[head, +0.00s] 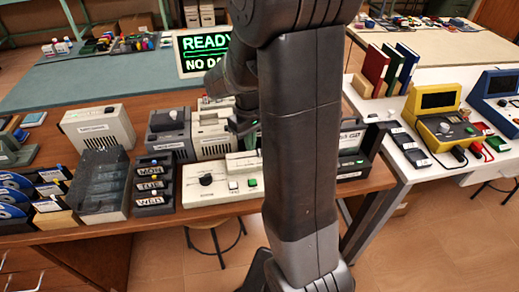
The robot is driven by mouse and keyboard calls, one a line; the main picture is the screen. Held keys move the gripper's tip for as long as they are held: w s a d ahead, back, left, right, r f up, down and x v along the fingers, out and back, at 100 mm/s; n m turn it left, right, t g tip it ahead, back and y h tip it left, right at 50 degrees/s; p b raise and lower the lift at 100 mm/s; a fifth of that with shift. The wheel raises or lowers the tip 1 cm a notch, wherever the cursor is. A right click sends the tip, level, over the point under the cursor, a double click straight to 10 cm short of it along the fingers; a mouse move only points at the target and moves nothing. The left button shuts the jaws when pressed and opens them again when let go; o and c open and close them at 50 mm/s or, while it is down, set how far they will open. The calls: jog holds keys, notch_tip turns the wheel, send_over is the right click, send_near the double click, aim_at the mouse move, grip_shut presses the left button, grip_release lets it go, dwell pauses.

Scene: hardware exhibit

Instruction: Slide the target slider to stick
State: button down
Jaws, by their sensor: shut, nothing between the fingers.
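I cannot tell for sure which part is the target slider; no label reading "stick" is legible. A white control panel (211,183) near the table's front edge has a round black dial and small buttons, one of them green. A dark box (351,151) with a white label and a green button stands right of my arm, partly hidden by it. My gripper (243,127) is shut and empty, above the back edge of the white panel, pointing down. My arm hides its right side and the panel's right end.
A sign (203,53) reads "READY". Dark units labelled MON, TUE and WED (152,187) and a clear-lidded box (101,184) stand left of the panel. Beige machines (211,134) stand behind it. A white table (405,165) at right holds a yellow device (440,117).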

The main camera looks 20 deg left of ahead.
jog(key=shift+f+b, duration=1.05)
jog(key=shift+f, duration=0.4)
jog(key=shift+w+d, duration=0.45)
jog(key=shift+d, duration=0.3)
jog(key=shift+w+d, duration=0.45)
jog(key=shift+d, duration=0.25)
dwell(0.9)
jog(key=shift+s+a, duration=0.15)
jog(key=shift+a, duration=0.1)
dwell(0.5)
notch_tip(320, 180, up, 7)
jog(key=p, duration=0.6)
jog(key=shift+r, duration=0.1)
notch_tip(320, 180, down, 8)
jog(key=b, duration=0.6)
jog(key=shift+r, duration=0.25)
jog(key=shift+d+r, duration=0.15)
jog(key=shift+d, duration=0.1)
